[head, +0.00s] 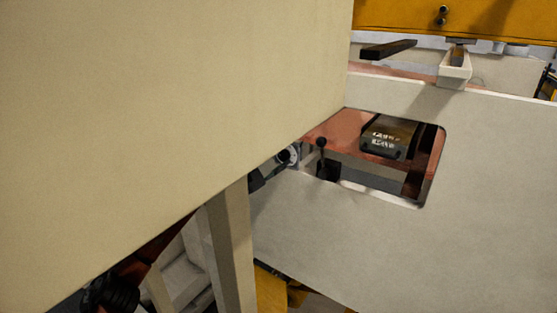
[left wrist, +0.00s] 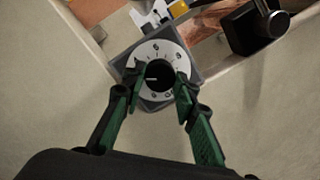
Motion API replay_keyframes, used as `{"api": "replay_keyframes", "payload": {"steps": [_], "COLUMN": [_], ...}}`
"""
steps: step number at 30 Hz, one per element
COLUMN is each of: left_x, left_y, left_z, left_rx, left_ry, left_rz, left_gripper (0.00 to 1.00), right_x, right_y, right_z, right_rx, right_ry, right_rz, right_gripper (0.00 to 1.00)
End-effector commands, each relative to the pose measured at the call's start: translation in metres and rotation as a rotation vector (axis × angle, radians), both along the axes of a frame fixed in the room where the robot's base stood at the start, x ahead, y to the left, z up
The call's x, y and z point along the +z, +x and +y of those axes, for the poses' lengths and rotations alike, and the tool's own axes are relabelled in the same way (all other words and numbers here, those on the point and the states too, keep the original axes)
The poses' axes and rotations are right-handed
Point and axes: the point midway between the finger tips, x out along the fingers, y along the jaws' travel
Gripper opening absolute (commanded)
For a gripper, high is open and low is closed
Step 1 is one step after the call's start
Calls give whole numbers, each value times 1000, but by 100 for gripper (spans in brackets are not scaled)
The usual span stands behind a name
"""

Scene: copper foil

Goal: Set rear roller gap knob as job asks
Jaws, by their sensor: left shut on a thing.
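The rear roller gap knob (left wrist: 159,75) is round and black, with a light pointer line directed left. It sits in the middle of a white numbered dial (left wrist: 158,50) on a grey square mount. My left gripper (left wrist: 160,78) has its green-lined fingers on either side of the knob and is shut on it. The dial numbers are too small to read surely. In the head view the dial (head: 287,156) shows small and side-on beside the panel opening. My left gripper (head: 260,178) is partly hidden there behind a large beige panel. My right gripper is not in view.
The large beige panel (head: 170,110) blocks much of the head view. A black ball-topped lever (head: 321,145) stands close to the dial and also shows in the left wrist view (left wrist: 262,25). Copper foil (head: 340,128) and a black lettered box (head: 388,137) show through the opening.

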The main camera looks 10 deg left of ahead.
Motion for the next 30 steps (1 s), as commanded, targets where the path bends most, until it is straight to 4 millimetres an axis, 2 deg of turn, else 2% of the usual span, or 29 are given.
{"api": "replay_keyframes", "payload": {"steps": [7,14,30], "left_x": [-1,-3,-5], "left_y": [0,0,0], "left_z": [0,-1,-1], "left_rx": [0,-2,-1], "left_ry": [-20,-118,-568], "left_rz": [9,47,234], "left_gripper": [3,3,3], "right_x": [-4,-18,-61], "right_y": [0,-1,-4], "right_z": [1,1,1], "right_rx": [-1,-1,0], "right_ry": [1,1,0], "right_rz": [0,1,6], "right_gripper": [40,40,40]}}
